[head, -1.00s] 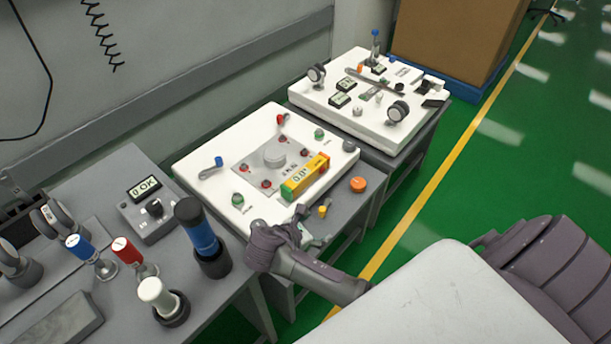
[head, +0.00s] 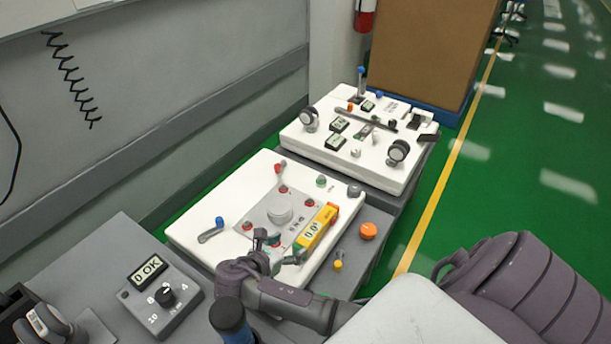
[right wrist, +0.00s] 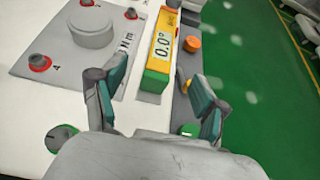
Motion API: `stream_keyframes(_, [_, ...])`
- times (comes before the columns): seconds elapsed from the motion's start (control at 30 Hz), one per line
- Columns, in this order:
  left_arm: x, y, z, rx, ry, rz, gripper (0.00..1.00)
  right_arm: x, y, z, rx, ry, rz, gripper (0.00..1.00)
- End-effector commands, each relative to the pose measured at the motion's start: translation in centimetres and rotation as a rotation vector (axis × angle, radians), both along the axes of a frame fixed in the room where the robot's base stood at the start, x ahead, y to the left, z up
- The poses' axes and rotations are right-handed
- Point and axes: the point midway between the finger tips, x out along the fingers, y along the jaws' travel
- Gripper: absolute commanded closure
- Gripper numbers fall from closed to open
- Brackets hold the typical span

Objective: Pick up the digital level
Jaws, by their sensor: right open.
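The digital level (head: 317,228) is a yellow bar with a pale display reading 0.0°. It lies on the right side of the white cart top in the middle, by the grey plate. In the right wrist view the level (right wrist: 161,48) lies ahead of the fingers, its green near end roughly in line with the gap between them. My right gripper (head: 276,246) is over the near part of that cart top, just short of the level's near end. In the right wrist view this gripper (right wrist: 150,85) is open and empty. My left gripper is not in view.
The grey plate (head: 262,212) carries a round grey knob (head: 279,210) and several red knobs. An orange knob (head: 368,231) and a small yellow knob (head: 338,265) are right of the level. A second white cart top (head: 380,154) stands behind. Green floor is open at right.

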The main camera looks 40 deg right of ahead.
Motion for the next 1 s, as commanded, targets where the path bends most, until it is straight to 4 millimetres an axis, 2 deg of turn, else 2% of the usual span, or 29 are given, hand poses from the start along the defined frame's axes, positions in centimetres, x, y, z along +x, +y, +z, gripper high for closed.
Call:
stream_keyframes(0.17, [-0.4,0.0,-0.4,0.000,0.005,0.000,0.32,0.4,-1.8,-1.1,-0.005,0.002,-0.003,0.27])
stream_keyframes(0.43, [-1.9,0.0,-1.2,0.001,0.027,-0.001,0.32,1.6,-6.1,-3.5,-0.002,0.001,-0.001,0.27])
stream_keyframes(0.67, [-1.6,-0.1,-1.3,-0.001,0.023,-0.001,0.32,2.1,-7.6,-4.2,0.000,0.000,-0.001,0.27])
stream_keyframes(1.0, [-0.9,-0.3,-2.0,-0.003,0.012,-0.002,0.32,2.8,-11.6,-6.3,-0.001,0.001,-0.002,0.27])
